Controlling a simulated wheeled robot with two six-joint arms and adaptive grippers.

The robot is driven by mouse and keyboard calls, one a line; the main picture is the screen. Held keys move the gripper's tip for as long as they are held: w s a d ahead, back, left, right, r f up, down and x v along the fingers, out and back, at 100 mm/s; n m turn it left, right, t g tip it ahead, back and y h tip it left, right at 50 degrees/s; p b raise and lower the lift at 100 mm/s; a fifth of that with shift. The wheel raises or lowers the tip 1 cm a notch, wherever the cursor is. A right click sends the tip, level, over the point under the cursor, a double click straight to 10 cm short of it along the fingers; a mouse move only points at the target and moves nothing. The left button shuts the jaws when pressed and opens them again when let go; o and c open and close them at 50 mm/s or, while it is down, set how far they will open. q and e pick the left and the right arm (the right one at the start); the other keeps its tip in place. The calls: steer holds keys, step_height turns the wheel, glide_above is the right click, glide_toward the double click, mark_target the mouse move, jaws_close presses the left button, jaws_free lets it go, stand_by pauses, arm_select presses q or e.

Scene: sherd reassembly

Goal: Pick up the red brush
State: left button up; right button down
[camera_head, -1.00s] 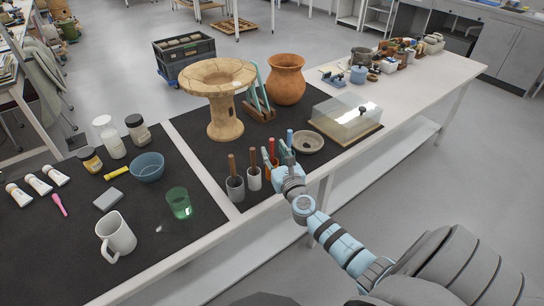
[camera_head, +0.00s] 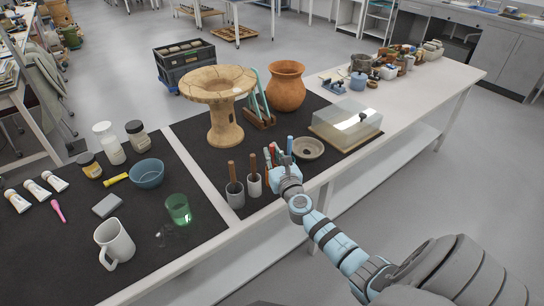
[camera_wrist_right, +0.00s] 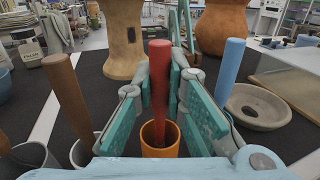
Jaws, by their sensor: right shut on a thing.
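The red brush (camera_wrist_right: 161,85) stands upright in the wrist view, its lower end inside an orange cup (camera_wrist_right: 160,142). My right gripper (camera_wrist_right: 160,98) has its teal finger pads on both sides of the red handle and is shut on it. In the head view the right gripper (camera_head: 278,165) is at the front edge of the dark mat, and the red brush (camera_head: 271,153) shows only partly beside it. The gripper hides most of the orange cup there. My left gripper is not in view.
Two cups with brown-handled brushes (camera_head: 232,172) stand close on the left. A blue-handled brush (camera_wrist_right: 229,72) and a shallow clay bowl (camera_head: 308,148) are close on the right. A tall clay stand (camera_head: 225,125), an orange pot (camera_head: 287,88) and a clear-lidded box (camera_head: 346,122) stand behind.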

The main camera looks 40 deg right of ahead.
step_height(320, 180, up, 28)
steer(key=p, duration=1.8)
steer(key=shift+f, duration=0.15)
